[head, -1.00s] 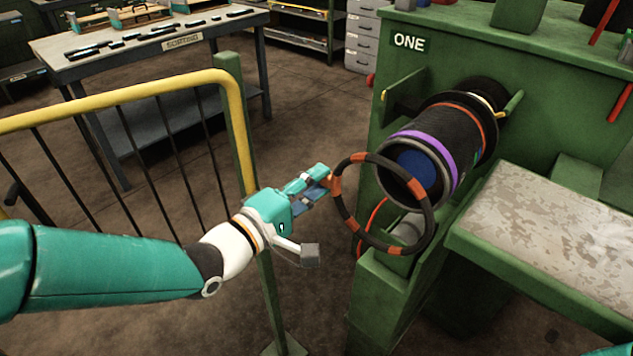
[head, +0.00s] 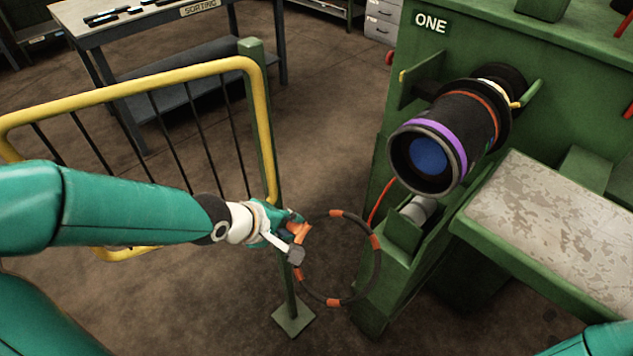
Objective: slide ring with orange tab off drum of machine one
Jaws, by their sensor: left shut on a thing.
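Machine one (head: 407,75) is green with a white "ONE" label. Its dark drum (head: 468,112) points toward me, with a purple band near the open end, an orange-red band farther back and a blue inside. The ring (head: 378,262), black with several orange sections, hangs in the air to the lower left of the drum, clear of it. My left gripper (head: 294,230) is shut on the ring's left side, at an orange part that is probably the tab; the fingers partly hide it. My right gripper is out of view.
A yellow-railed barrier (head: 130,84) with a green post stands at the left, close behind my left gripper. A worn metal shelf (head: 545,210) juts out at the right, below the drum. The sorting table (head: 130,30) stands at the back left.

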